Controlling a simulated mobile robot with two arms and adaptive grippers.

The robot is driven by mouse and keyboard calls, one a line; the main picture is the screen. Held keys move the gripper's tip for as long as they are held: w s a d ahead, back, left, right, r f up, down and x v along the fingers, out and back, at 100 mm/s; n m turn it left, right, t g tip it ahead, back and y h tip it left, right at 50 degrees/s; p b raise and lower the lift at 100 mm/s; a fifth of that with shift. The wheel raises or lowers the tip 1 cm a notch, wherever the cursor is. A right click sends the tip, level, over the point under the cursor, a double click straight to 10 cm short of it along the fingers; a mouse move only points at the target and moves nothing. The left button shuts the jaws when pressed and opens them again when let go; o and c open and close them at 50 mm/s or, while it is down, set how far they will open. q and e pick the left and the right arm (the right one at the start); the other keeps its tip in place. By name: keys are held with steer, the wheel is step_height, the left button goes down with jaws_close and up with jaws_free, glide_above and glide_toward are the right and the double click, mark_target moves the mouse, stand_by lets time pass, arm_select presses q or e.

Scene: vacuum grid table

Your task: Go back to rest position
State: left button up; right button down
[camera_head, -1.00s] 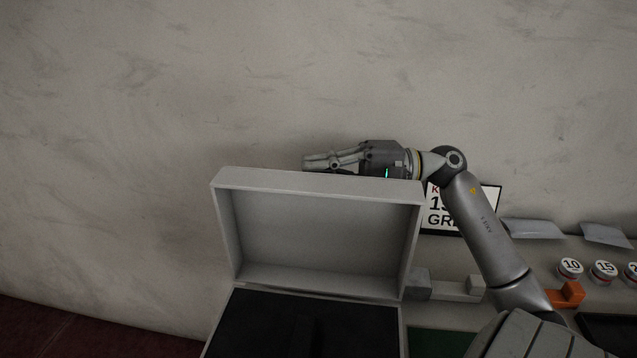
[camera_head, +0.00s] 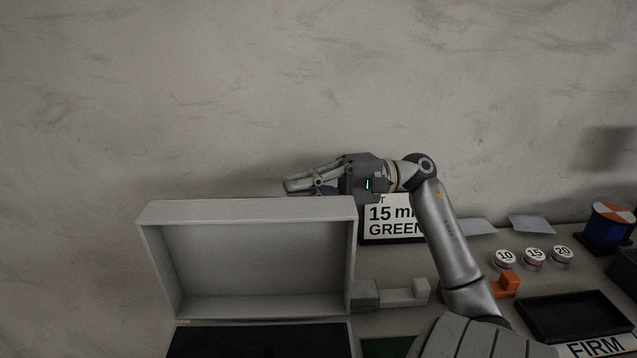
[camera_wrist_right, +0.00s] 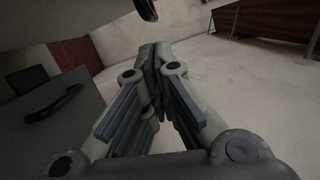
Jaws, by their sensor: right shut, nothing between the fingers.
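My right gripper (camera_head: 288,187) is shut and empty. In the head view it is above and behind the top edge of the open lid of a grey case (camera_head: 250,210), pointing left. In the right wrist view its fingers (camera_wrist_right: 158,50) meet at the tips, with nothing between them. My right arm reaches up from the lower right. My left gripper is not in view.
A "15 min GREEN" sign (camera_head: 392,228) stands behind my arm. Round pieces marked 10, 15 (camera_head: 534,256) and 20, an orange block (camera_head: 508,283), a black tray (camera_head: 575,312) and a blue container (camera_head: 606,232) are at right. The wall is bare above.

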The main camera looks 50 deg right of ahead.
steer(key=shift+v, duration=2)
